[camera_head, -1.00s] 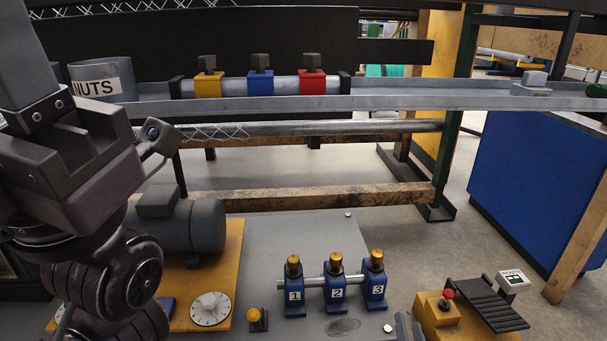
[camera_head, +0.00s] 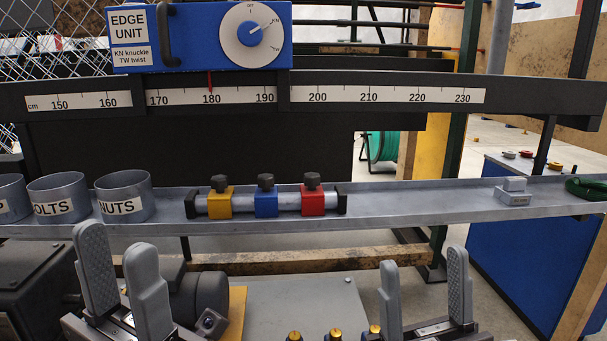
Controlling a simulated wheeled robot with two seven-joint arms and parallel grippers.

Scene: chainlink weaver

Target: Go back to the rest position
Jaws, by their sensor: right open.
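My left gripper (camera_head: 122,275) stands at the lower left with its two grey fingers pointing up. The fingers are apart and nothing shows between them. My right gripper (camera_head: 424,292) stands at the lower right of centre, fingers up, open and empty. Both are in front of and below the grey shelf (camera_head: 420,203). The arms behind the fingers are mostly out of frame.
The shelf holds a NUTS cup (camera_head: 125,197), a BOLTS cup (camera_head: 58,199), a bar with yellow, blue and red blocks (camera_head: 265,197), and a grey block (camera_head: 513,192). Above is a ruler beam (camera_head: 380,95) with a blue EDGE UNIT (camera_head: 200,37). Brass-topped posts (camera_head: 335,335) show below.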

